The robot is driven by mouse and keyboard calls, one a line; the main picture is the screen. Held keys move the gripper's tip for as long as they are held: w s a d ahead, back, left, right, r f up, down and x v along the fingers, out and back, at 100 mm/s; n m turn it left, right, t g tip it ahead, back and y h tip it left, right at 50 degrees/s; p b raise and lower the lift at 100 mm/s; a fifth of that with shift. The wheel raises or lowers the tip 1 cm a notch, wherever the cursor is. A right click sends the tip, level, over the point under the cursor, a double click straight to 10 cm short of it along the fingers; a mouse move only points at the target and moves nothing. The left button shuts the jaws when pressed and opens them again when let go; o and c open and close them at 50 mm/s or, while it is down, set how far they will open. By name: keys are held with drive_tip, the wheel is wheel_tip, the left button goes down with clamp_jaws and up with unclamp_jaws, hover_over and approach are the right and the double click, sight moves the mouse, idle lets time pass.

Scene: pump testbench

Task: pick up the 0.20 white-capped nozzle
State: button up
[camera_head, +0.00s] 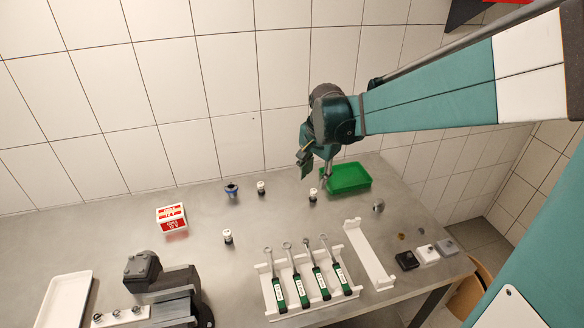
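Three small nozzles with white caps and dark bodies stand on the grey table. One white-capped nozzle (313,195) is just below my gripper, one white-capped nozzle (261,187) is farther left at the back, and one white-capped nozzle (228,236) is nearer the front left. Their size marks are too small to read, so I cannot tell which is the 0.20. My gripper (316,174) points down above the table, left of the green tray. Its fingers look apart with nothing between them.
A blue-topped part (232,190) stands at the back left. A green tray (348,178) is right of my gripper. A red-and-white box (171,217), a white rack (266,286) with several green-handled wrenches, and a dark pump (152,275) occupy the table.

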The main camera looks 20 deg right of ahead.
drive_tip(key=w+d+f+m+g+p, duration=0.1)
drive_tip(key=w+d+f+m, duration=0.15)
drive_tip(key=w+f, duration=0.35)
drive_tip(key=m+g+p, duration=0.1)
drive_tip(key=m, duration=0.3)
hover_over(314, 191)
drive_tip(key=f, duration=0.6)
drive_tip(key=shift+s+a+f, duration=0.15)
drive_tip(key=shift+s+f, duration=0.1)
drive_tip(key=shift+s, duration=0.05)
drive_tip(key=shift+w+f+g, duration=0.25)
drive_tip(key=shift+f+g, duration=0.05)
drive_tip(key=shift+f, duration=0.2)
drive_tip(key=shift+d+f, duration=0.1)
drive_tip(key=shift+d, duration=0.1)
drive_tip(key=shift+f, duration=1.3)
drive_tip(key=shift+w+a+f+p, duration=0.1)
drive_tip(key=shift+f+p, duration=0.05)
drive_tip(key=shift+f, duration=1.15)
drive_tip(key=shift+w+f+p, duration=0.1)
drive_tip(key=shift+f+p, duration=0.05)
drive_tip(key=shift+f, duration=1.15)
